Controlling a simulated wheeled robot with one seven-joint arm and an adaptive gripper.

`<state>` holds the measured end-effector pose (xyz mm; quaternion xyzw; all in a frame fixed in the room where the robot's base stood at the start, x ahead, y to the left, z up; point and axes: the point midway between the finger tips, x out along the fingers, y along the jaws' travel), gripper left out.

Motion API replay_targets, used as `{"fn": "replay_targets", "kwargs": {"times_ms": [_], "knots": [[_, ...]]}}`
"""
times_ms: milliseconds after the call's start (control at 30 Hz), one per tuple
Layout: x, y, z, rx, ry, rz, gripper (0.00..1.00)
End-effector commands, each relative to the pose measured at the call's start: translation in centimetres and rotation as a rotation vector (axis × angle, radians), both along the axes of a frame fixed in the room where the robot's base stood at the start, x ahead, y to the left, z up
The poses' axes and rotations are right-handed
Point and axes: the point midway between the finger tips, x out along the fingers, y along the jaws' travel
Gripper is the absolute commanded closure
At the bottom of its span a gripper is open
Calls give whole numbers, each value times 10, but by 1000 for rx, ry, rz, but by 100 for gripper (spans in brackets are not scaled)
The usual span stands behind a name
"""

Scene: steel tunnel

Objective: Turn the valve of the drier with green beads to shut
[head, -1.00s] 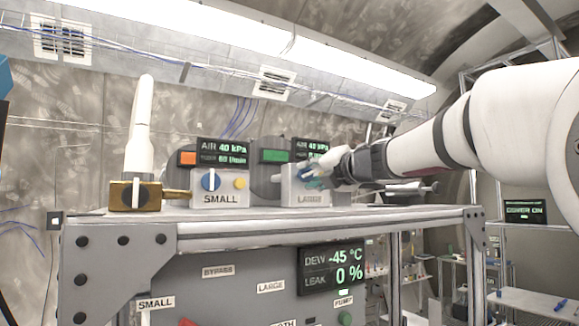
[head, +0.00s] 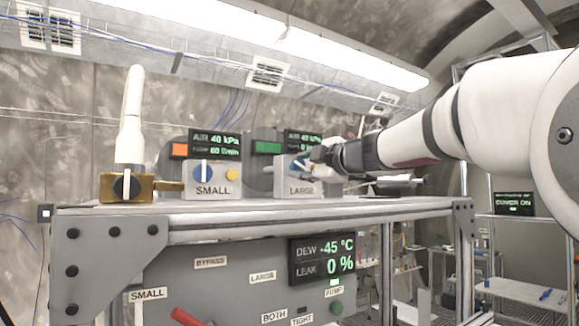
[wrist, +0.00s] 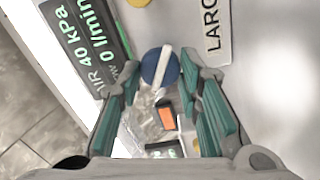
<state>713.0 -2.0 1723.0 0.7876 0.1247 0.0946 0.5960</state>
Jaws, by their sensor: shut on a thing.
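The large drier's box (head: 282,180), marked LARGE, stands on the bench top. Behind it is a grey round body with a green window (head: 267,147). Its blue valve knob (wrist: 160,66) has a white bar, which lies tilted in the wrist view. My gripper (head: 308,166) reaches in from the right, and its teal-padded fingers (wrist: 163,82) are shut on the knob from both sides. The gripper hides part of the box in the head view. The small drier's box (head: 205,188) has an orange window (head: 180,150) and a blue knob with an upright white bar.
The large drier's display (wrist: 90,45) reads 40 kPa and 0 l/min. A brass valve with a tall white piece (head: 130,125) stands at the left. The lower panel shows a DEW and LEAK display (head: 322,260) and a red handle (head: 187,317). The bench's front edge is clear.

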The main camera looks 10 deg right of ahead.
Motion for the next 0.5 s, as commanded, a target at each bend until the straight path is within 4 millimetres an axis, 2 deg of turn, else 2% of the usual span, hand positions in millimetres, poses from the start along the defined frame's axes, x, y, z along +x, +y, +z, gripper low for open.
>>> {"fn": "replay_targets", "kwargs": {"times_ms": [500], "knots": [[0, -1, -1, 450, 148, -1, 96]]}}
